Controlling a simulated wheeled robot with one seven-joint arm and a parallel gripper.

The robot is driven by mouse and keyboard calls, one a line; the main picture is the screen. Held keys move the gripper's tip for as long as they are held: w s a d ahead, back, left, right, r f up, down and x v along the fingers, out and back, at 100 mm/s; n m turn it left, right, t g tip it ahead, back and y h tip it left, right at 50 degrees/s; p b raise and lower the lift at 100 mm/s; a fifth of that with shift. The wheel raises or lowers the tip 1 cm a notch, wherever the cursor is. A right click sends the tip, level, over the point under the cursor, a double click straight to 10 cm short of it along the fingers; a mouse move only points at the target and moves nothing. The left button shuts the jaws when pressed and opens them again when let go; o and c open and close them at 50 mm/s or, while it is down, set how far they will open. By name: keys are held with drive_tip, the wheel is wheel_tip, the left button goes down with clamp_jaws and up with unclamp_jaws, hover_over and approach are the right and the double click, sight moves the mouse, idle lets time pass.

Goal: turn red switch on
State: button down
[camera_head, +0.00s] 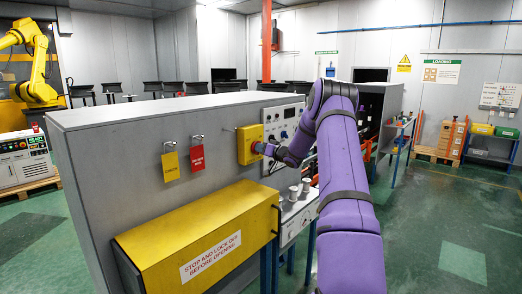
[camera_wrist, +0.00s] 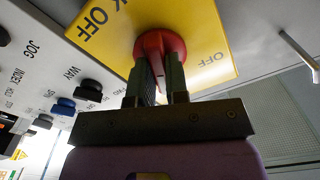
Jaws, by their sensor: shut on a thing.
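The red switch (camera_wrist: 160,46) is a round red knob with a raised grip on a yellow plate (camera_wrist: 196,35) in the wrist view. The plate carries the word OFF beside the knob and larger lettering ending in "K OFF". My gripper (camera_wrist: 160,78) is shut on the knob, with one dark finger on each side of its grip. In the head view the yellow switch box (camera_head: 248,145) is on the grey cabinet's face, and my gripper (camera_head: 262,149) reaches it from the right. The knob is mostly hidden there.
A control panel (camera_wrist: 50,70) with black and blue knobs lies close to my gripper in the wrist view. Padlocks with a yellow tag (camera_head: 171,166) and a red tag (camera_head: 197,158) hang left of the switch box. A yellow lockout box (camera_head: 205,240) juts out below. Floor at right is open.

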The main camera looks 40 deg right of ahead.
drive_tip(key=shift+f+m, duration=0.1)
drive_tip(key=shift+m, duration=1.9)
drive_tip(key=c, duration=1.1)
unclamp_jaws()
drive_tip(key=shift+s, duration=0.1)
drive_tip(key=s, duration=0.7)
drive_tip(key=s+d, duration=0.1)
drive_tip(key=s, duration=0.2)
drive_tip(key=shift+s, duration=0.3)
